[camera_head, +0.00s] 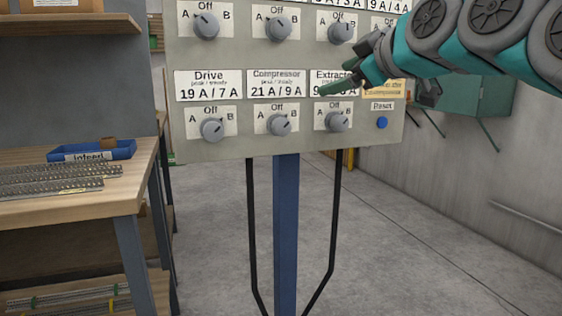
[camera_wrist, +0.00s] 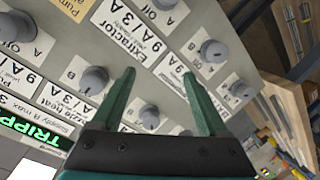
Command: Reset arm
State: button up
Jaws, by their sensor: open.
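My gripper (camera_head: 337,77) is in front of the right part of a grey control panel (camera_head: 240,57), its fingers pointing left across the Extractor label. In the wrist view its two green fingers (camera_wrist: 158,74) are spread with nothing between them. The panel has two visible rows of grey knobs with A, Off and B marks. The lower row has the Drive knob (camera_head: 212,130), the Compressor knob (camera_head: 280,125) and the Extractor knob (camera_head: 336,121). A blue Reset button (camera_head: 382,122) is at lower right. My gripper and arm hide part of the Extractor label and the upper right panel.
The panel stands on a blue post (camera_head: 286,230) between black legs. A wooden bench (camera_head: 120,196) with a blue bin (camera_head: 92,150) and metal strips is at left. A green cabinet (camera_head: 480,100) is on the right wall. A green lit display (camera_wrist: 35,132) starts with "TRIPP". Floor at right is clear.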

jog(key=s+a+f+m+g+h, duration=0.1)
jog(key=s+f+g, duration=0.25)
jog(key=f, duration=0.55)
jog(key=s+a+f+m+g+h, duration=0.15)
jog(key=s+f, duration=0.25)
jog(key=f, duration=0.5)
jog(key=s+a+f+m+g+h, duration=0.1)
jog(key=s+f+m+g, duration=0.15)
jog(key=f, duration=0.65)
jog(key=s+d+f+m+g, duration=0.2)
jog(key=s+f+g, duration=0.1)
jog(key=s+f, duration=0.4)
jog(key=s+d+f+m+g+h+p, duration=0.1)
jog(key=s+d+f+m+g, duration=0.1)
jog(key=s+f, duration=0.5)
jog(key=s+d+f+m+g+h, duration=0.1)
jog(key=s+d+f+m+g, duration=0.1)
jog(key=s+f, duration=0.5)
jog(key=s+m+g, duration=0.1)
jog(key=s, duration=0.2)
jog(key=shift+s+d+g+p, duration=0.15)
jog(key=shift+s+g+p, duration=0.2)
jog(key=shift+s, duration=0.05)
jog(key=shift+f, duration=0.1)
